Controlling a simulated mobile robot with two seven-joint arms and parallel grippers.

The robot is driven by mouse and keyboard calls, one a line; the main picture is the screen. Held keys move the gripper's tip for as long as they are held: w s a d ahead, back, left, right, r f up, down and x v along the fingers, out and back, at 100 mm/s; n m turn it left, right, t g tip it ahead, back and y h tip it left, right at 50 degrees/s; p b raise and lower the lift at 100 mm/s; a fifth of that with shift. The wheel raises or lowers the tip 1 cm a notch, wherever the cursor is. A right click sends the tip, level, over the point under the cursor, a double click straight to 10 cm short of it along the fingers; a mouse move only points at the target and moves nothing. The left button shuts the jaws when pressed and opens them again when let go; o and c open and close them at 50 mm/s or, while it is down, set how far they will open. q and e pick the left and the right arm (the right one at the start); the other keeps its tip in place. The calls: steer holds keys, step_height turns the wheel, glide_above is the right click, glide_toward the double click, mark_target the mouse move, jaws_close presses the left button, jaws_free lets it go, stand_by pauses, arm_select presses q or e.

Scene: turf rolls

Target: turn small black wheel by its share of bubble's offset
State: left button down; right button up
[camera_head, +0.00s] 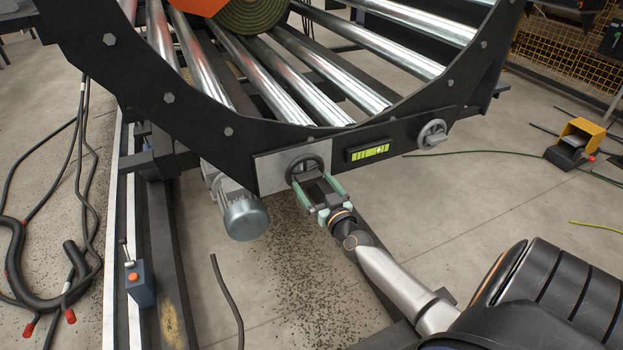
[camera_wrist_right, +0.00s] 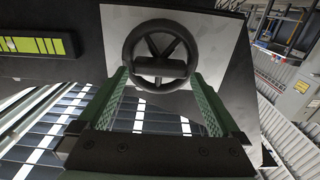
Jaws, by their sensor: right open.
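The small black wheel (camera_head: 304,170) is a dark spoked handwheel on a pale plate at the lower front of the black frame. It also shows at the top middle of the wrist view (camera_wrist_right: 158,55). My right gripper (camera_head: 316,185) is open in front of it. In the wrist view its green fingers (camera_wrist_right: 161,78) stand on either side of the wheel's lower rim; I cannot tell whether they touch it. The yellow-green level (camera_head: 368,152) is right of the wheel, its bubble (camera_head: 380,149) seemingly off-centre to the right. My left gripper is out of view.
A grey handwheel (camera_head: 432,134) is right of the level. A grey motor (camera_head: 243,215) hangs left below the black wheel. Shiny rollers (camera_head: 290,75) fill the frame above. Cables (camera_head: 75,235) and a blue control box (camera_head: 139,283) are at left, a yellow pedal (camera_head: 578,140) at right.

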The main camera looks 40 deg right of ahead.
mark_target(307, 176)
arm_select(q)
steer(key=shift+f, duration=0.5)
arm_select(e)
steer(key=shift+x, duration=1.15)
steer(key=shift+c, duration=0.2)
steer(key=c, duration=1)
steer(key=shift+r+n+p, duration=0.1)
steer(key=shift+n+p, duration=0.7)
steer(key=shift+n, duration=0.2)
steer(key=n+p, duration=0.3)
steer(key=shift+a, duration=0.15)
steer(key=n+p, duration=0.1)
steer(key=n, duration=0.1)
steer(key=shift+n+p, duration=0.4)
steer(key=shift+f+n+p, duration=0.25)
steer(key=shift+n+p, duration=0.2)
steer(key=shift+n, duration=0.45)
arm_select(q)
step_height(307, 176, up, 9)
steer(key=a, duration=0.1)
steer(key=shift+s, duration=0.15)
arm_select(e)
steer(key=shift+n, duration=0.4)
